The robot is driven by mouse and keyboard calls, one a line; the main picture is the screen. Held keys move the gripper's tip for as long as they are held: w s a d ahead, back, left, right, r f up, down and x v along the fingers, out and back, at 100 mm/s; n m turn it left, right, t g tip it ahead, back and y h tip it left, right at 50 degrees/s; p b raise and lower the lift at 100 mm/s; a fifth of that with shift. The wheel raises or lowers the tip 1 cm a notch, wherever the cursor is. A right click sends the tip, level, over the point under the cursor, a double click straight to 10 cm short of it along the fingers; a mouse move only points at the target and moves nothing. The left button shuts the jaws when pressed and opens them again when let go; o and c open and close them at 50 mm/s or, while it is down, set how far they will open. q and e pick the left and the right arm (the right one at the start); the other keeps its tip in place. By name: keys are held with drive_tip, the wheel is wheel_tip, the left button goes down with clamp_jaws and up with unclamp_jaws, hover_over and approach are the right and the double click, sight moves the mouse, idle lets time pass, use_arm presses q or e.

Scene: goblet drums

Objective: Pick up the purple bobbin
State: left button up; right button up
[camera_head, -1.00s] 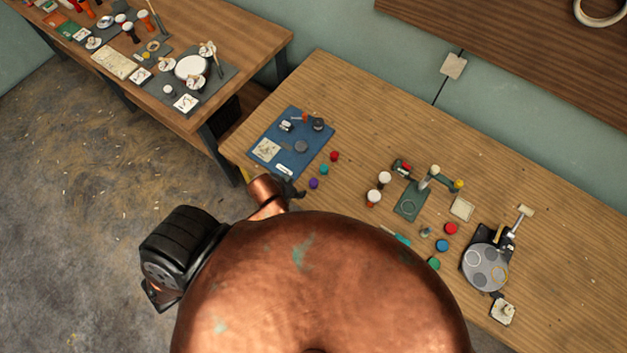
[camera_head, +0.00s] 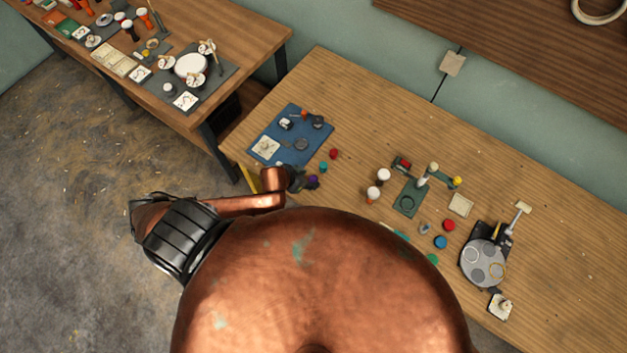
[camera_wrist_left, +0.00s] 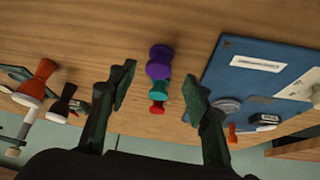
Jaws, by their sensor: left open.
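The purple bobbin (camera_wrist_left: 159,62) stands on the wooden table in the left wrist view, between and beyond the open fingers of my left gripper (camera_wrist_left: 158,92). A teal bobbin (camera_wrist_left: 161,91) and a red bobbin (camera_wrist_left: 157,107) line up behind it. In the head view the purple bobbin (camera_head: 313,181) shows partly, right beside my left gripper (camera_head: 300,180). The gripper looks empty, and its fingers are apart from the bobbin. My right gripper is not in view.
A blue mat (camera_head: 270,150) with small parts lies just beyond the bobbins. White-topped goblet drums (camera_head: 383,175), a green stand (camera_head: 408,198) and a round grey plate (camera_head: 484,265) stand further right. Bare table lies between the bobbins and drums.

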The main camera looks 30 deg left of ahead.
sight(313, 179)
use_arm(q)
drive_tip(key=x, duration=0.4)
drive_tip(key=shift+w+d+f, duration=0.15)
drive_tip(key=shift+d+f, duration=0.05)
drive_tip(key=shift+f, duration=0.05)
drive_tip(key=shift+c, duration=0.7)
drive_tip(key=c, duration=0.8)
